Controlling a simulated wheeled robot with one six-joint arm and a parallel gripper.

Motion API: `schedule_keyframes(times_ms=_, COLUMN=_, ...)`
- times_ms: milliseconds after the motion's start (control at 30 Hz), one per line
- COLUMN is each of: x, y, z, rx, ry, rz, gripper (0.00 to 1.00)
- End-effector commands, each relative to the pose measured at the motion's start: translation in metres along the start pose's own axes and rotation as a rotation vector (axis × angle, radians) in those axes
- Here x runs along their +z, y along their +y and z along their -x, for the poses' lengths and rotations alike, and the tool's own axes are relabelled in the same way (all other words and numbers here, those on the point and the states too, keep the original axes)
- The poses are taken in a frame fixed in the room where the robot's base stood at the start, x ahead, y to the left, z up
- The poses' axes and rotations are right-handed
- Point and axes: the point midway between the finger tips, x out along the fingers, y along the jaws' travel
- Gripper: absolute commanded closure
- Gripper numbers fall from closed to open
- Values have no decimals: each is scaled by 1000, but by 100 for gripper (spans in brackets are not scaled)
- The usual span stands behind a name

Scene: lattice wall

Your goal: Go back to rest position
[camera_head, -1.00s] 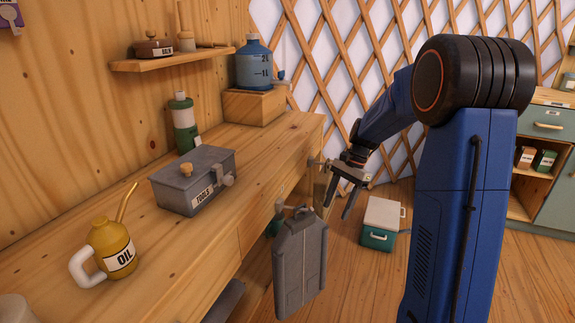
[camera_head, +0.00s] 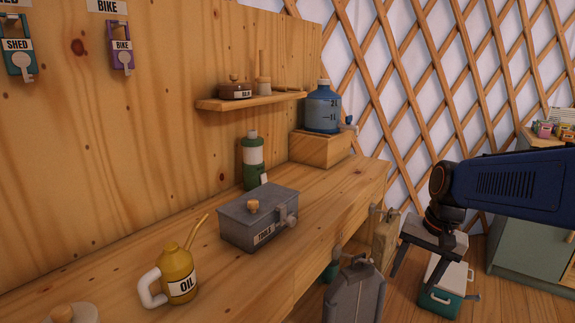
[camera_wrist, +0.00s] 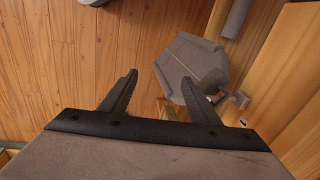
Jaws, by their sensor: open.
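My gripper (camera_head: 418,268) points down in the head view, to the right of the workbench and empty. In the wrist view my gripper (camera_wrist: 158,80) shows two dark fingers set well apart with nothing between them. A grey jerrycan (camera_head: 354,293) is below and left of it in the head view. The jerrycan (camera_wrist: 188,66) also shows in the wrist view, beyond the right finger, apart from it as far as I can tell.
The wooden workbench (camera_head: 225,275) holds a yellow oil can (camera_head: 178,275), a grey tool box (camera_head: 258,215), a green bottle (camera_head: 252,165) and a blue water jug (camera_head: 323,110) on a wooden block. A green and white cooler (camera_head: 440,300) stands on the floor behind my gripper.

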Motion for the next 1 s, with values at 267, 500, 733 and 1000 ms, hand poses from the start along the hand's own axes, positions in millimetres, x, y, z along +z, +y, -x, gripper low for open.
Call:
schedule_keyframes(times_ms=267, x=56, y=22, z=15, rx=3, ry=122, rz=206, gripper=44)
schedule_keyframes(times_ms=500, x=98, y=45, z=17, rx=16, ry=225, rz=380, gripper=44)
schedule_keyframes(times_ms=733, x=126, y=63, z=14, rx=32, ry=304, rz=513, gripper=44)
schedule_keyframes(times_ms=1000, x=135, y=70, z=11, rx=41, ry=335, rz=566, gripper=44)
